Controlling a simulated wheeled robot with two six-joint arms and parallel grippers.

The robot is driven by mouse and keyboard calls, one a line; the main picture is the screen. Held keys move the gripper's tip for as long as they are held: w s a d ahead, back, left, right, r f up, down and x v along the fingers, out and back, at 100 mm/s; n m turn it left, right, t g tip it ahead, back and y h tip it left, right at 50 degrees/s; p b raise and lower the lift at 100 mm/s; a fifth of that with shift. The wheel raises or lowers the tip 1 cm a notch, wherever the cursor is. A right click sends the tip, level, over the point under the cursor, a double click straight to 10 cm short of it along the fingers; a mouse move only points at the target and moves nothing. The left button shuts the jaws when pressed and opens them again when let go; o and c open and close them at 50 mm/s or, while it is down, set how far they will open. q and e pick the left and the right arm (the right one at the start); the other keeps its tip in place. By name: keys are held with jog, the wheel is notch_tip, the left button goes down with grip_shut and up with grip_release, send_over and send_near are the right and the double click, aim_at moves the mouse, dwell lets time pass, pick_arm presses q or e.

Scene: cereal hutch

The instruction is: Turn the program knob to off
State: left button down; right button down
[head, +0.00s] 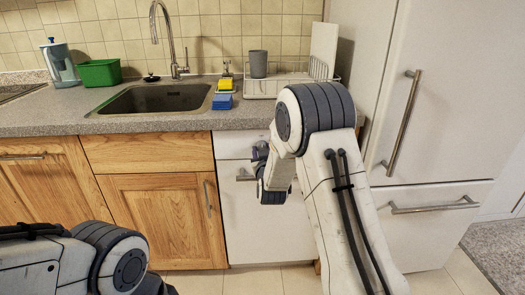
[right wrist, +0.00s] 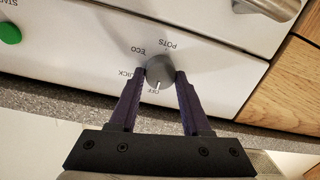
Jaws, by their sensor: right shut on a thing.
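The program knob (right wrist: 160,70) is a round grey dial on the white dishwasher panel (right wrist: 90,45). In the right wrist view, labels POTS, ECO, one partly hidden that ends in "ICK", and OFF stand around it. A small light mark on the knob's lower edge points at the OFF label (right wrist: 155,91). My right gripper (right wrist: 160,75) is shut on the knob, one dark purple finger on each side. In the head view my right gripper (head: 260,152) is at the top of the dishwasher front (head: 250,225), and the knob cannot be made out. My left gripper is out of view.
A green START button (right wrist: 9,33) and a metal handle (right wrist: 270,8) show in the right wrist view. The counter (head: 50,125) with the sink (head: 155,98) and dish rack (head: 265,88) is above. The fridge (head: 440,110) stands to the right, close to my right arm.

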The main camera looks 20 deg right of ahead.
dwell(0.4)
jog(key=shift+c, duration=1.8)
grip_release()
jog(key=v, duration=1)
jog(key=shift+s, duration=0.25)
